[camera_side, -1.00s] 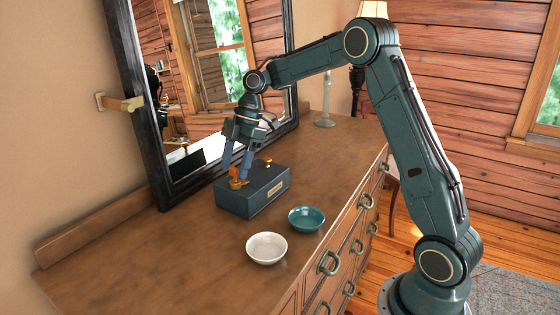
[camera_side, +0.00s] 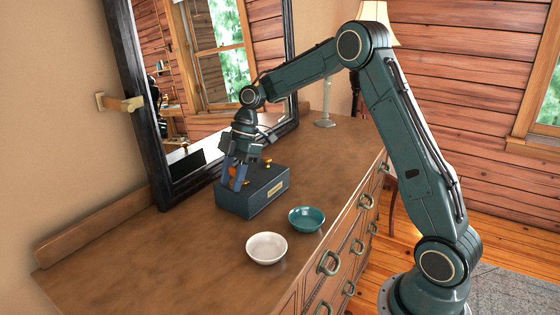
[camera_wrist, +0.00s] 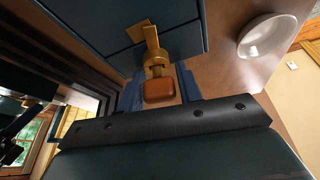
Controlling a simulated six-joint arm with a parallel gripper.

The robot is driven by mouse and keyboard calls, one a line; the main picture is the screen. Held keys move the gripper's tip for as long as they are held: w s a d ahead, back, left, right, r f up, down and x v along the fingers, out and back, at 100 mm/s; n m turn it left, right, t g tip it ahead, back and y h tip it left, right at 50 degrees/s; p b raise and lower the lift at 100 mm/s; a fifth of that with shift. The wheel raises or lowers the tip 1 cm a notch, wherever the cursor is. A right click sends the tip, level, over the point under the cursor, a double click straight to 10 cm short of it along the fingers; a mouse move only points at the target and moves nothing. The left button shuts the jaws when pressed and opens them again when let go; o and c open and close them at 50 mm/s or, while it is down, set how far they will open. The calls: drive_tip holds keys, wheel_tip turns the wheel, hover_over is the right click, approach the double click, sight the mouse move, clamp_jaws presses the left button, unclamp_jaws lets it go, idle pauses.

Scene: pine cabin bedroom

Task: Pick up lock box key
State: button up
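The dark blue lock box (camera_side: 265,195) stands on the dresser top in front of the mirror, and its dark lid shows in the wrist view (camera_wrist: 95,20). The key has an orange-brown head (camera_wrist: 160,88) and sits at a brass fitting (camera_wrist: 152,40) on the box. In the side view, my gripper (camera_side: 233,187) points down at the left part of the box and mostly hides the key. In the wrist view, its two blue fingers (camera_wrist: 160,98) flank the key head closely. I cannot tell whether they touch it. A brass knob (camera_side: 267,162) shows farther right on the box.
A teal bowl (camera_side: 306,217) and a white bowl (camera_side: 267,247) stand in front of the box. The mirror (camera_side: 205,85) rises close behind it. A candlestick (camera_side: 325,105) stands at the far end. The dresser top (camera_side: 150,250) is clear at the near left.

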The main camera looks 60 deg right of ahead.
sight(232, 168)
drive_tip(key=c, duration=0.5)
drive_tip(key=shift+r, duration=0.15)
drive_tip(key=shift+r, duration=4.9)
